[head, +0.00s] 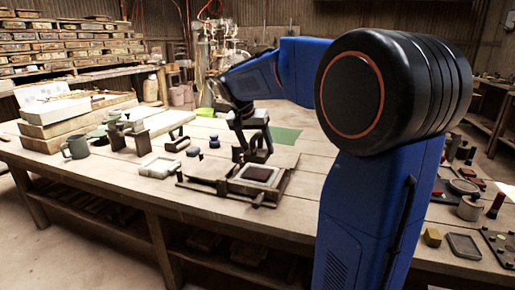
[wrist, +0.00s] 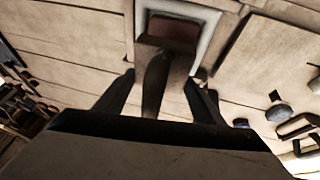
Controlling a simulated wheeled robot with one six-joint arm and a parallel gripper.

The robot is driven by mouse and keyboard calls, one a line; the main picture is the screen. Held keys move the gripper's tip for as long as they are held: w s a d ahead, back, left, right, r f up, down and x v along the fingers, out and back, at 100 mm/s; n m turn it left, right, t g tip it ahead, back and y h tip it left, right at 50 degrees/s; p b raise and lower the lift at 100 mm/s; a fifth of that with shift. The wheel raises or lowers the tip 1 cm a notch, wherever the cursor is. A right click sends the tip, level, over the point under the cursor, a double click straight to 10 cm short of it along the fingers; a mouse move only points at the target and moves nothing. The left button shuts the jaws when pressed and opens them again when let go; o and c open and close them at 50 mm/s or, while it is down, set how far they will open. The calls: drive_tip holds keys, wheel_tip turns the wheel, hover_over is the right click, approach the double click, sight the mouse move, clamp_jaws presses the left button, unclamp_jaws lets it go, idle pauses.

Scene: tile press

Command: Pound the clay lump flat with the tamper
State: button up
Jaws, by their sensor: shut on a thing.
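My gripper (head: 256,154) is low over the press on the bench; in the wrist view its two dark fingers (wrist: 160,98) are closed about the tamper (wrist: 155,84). The tamper has a dark brown handle that runs away from the fingers to a wider dark end. I cannot tell whether the tamper touches the clay.
The frame sits on a dark press base (head: 198,184) near the bench's front edge. A grey mug (head: 76,147) is farther left. A green mat (head: 284,135) lies behind the gripper.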

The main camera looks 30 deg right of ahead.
wheel_tip(320, 180, down, 6)
drive_tip(key=shift+r, duration=3.05)
drive_tip(key=shift+r, duration=0.1)
